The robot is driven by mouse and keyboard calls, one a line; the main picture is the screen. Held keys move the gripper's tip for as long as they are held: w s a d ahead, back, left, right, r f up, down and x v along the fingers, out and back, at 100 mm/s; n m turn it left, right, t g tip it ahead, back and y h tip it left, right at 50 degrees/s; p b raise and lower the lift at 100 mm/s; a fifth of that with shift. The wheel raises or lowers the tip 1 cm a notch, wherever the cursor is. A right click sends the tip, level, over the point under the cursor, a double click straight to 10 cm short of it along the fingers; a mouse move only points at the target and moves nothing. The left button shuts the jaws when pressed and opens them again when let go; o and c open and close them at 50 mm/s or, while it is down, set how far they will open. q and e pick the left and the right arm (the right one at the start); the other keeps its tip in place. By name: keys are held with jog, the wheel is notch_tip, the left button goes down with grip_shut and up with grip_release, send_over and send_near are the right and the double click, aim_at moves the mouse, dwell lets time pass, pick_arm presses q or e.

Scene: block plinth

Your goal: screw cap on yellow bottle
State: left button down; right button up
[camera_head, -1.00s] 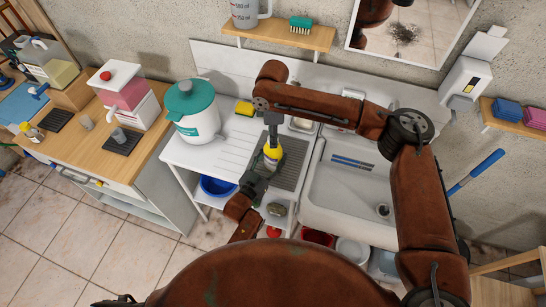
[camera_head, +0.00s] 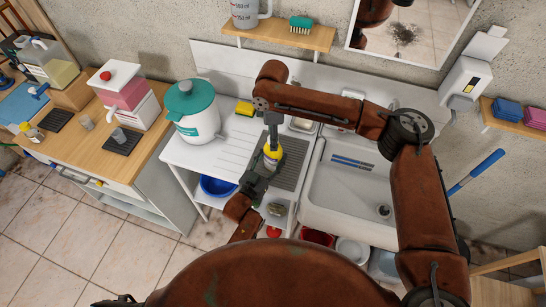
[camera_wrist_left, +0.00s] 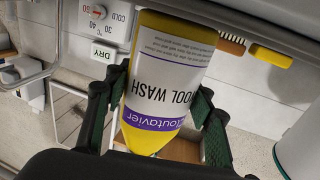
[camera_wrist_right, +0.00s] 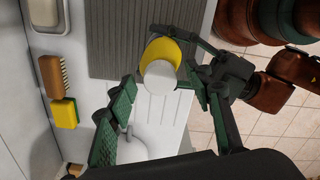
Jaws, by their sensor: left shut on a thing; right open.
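The yellow bottle (camera_wrist_left: 168,75) has a white and purple label reading "WOOL WASH". My left gripper (camera_wrist_left: 150,110) is shut around its body; the bottle also shows in the head view (camera_head: 272,154). In the right wrist view, a round white cap (camera_wrist_right: 160,75) covers the top of the yellow bottle (camera_wrist_right: 165,50). How tightly the cap sits cannot be told. My right gripper (camera_wrist_right: 160,100) points down at the bottle from above. Its fingers are open, one to each side of the cap and apart from it.
The bottle is over the grey ribbed mat (camera_head: 290,165) beside the white sink (camera_head: 345,190). A yellow sponge (camera_wrist_right: 64,113) and a brush (camera_wrist_right: 52,74) lie near the wall. A white canister with a teal lid (camera_head: 194,115) stands to the left. A blue bowl (camera_head: 215,187) is below.

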notch_tip(320, 180, up, 12)
dwell(0.6)
pick_arm(q)
jog(key=c, duration=0.8)
grip_release()
jog(key=v, duration=1.2)
pick_arm(e)
jog(key=shift+a, duration=0.1)
